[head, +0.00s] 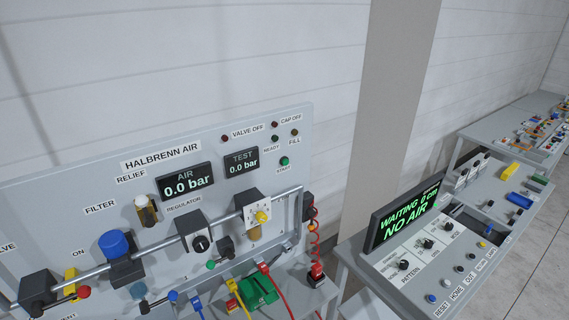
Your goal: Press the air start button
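The air start button (284,161) is a small green button on the upright grey Halbrenn Air panel (293,118). It sits near the panel's right edge, just above the START label (283,169). Nothing covers it. The AIR display (185,182) and the TEST display (241,162) to its left both read 0.0 bar. Neither of my grippers is in view.
Below the button, a pipe (222,220) with regulator and valves stands out from the panel. A green box (258,290) and hoses lie at the panel's foot. At right, a console screen (403,212) reads WAITING and NO AIR. Benches (545,130) run behind it.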

